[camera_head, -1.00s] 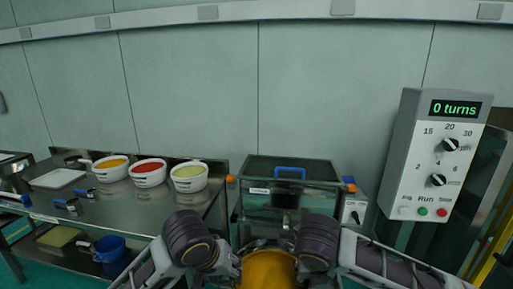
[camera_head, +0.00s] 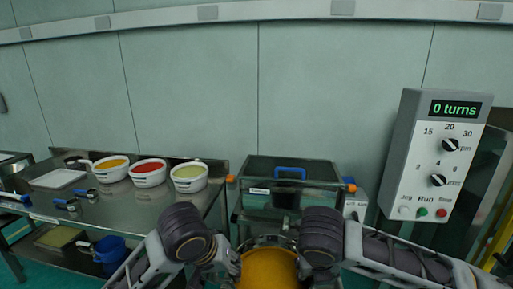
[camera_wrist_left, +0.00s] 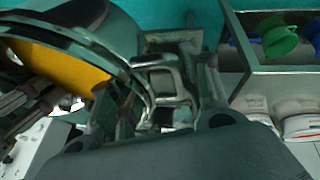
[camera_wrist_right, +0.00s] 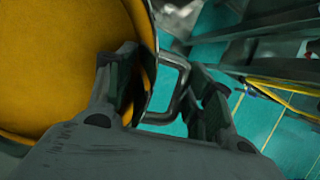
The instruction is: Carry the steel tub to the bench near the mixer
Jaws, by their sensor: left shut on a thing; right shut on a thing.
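The steel tub (camera_head: 268,243) is at the bottom middle of the head view, in front of the glass-sided box, and holds orange-yellow powder (camera_head: 270,270). My left gripper (camera_head: 230,268) is at its left side and my right gripper (camera_head: 306,266) at its right side. In the left wrist view, the left fingers (camera_wrist_left: 165,95) close around a metal side handle beside the curved rim. In the right wrist view, the right fingers (camera_wrist_right: 168,95) close around the other looped handle. The tub's underside is hidden.
A steel bench (camera_head: 130,205) at left bears white bowls of orange, red and pale green contents, a white tray and scoops. A glass-sided box (camera_head: 315,178) with a blue handle stands ahead. A control panel (camera_head: 437,155) reading "0 turns" stands at right, by a yellow post (camera_head: 492,235).

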